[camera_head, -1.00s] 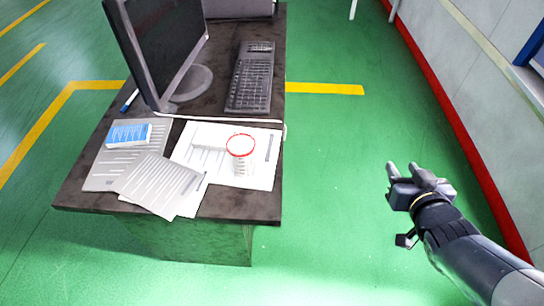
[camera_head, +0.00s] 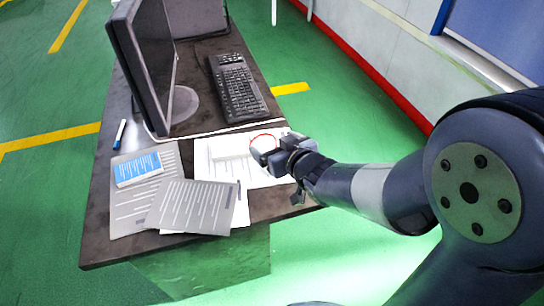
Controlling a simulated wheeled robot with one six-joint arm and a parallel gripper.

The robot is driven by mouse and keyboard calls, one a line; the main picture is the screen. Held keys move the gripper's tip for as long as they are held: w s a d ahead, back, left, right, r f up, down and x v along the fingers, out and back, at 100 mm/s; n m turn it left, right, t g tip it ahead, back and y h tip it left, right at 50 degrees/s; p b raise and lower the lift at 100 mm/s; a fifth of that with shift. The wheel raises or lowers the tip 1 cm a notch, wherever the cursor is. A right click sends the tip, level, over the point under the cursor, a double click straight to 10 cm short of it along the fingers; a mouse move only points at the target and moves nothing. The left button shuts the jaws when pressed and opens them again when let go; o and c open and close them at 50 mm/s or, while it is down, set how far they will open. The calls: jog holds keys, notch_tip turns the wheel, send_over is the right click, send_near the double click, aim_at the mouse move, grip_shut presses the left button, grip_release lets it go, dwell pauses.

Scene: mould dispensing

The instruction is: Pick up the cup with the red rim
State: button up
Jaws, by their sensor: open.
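The cup with the red rim (camera_head: 262,142) stands on white printed paper near the right edge of the desk. It looks clear or pale, and only its rim and upper part show well. My gripper (camera_head: 266,159) is open at the cup, reaching in from the right. Its fingers overlap the cup's lower part in the picture and hide it. I cannot tell whether they touch the cup or stand on both sides of it.
The dark desk (camera_head: 108,225) holds a monitor (camera_head: 150,70), a keyboard (camera_head: 238,87), several paper sheets (camera_head: 195,205), a blue-and-white box (camera_head: 138,168) and a pen (camera_head: 119,134). A white cable runs behind the cup. Green floor lies open to the right.

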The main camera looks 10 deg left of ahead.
aim_at(268, 141)
jog(key=w+a+f, duration=0.2)
jog(key=w+f, duration=0.1)
jog(key=shift+w+a+f, duration=0.1)
jog(key=shift+w+a, duration=0.2)
jog(key=shift+c, duration=0.3)
jog(key=c, duration=0.5)
